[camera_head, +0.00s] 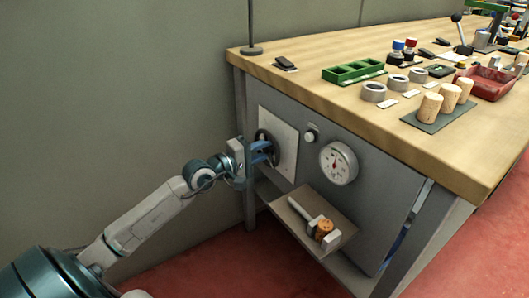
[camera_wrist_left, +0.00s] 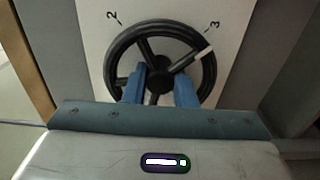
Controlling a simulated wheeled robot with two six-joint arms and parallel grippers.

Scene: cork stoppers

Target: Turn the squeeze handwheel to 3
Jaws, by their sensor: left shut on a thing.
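The squeeze handwheel (camera_head: 267,143) is a black spoked wheel on a pale plate on the bench's front panel. In the left wrist view the handwheel (camera_wrist_left: 148,28) has a white mark on its rim at the upper right. That mark lies close to the tick of the number 3, slightly below it; the number 2 is at the upper left. My left gripper (camera_head: 262,153) is at the wheel, its two blue fingers (camera_wrist_left: 160,88) on either side of the hub, shut on the wheel. The fingers hide part of the spokes and lower rim. My right gripper is in neither view.
A round gauge (camera_head: 338,163) and a small knob (camera_head: 310,136) are right of the wheel. Below, a tilted tray (camera_head: 287,208) holds a cork-coloured piece (camera_head: 324,228). On the bench top (camera_head: 300,82) stand corks (camera_head: 430,107), grey rings and a green rack (camera_head: 352,72).

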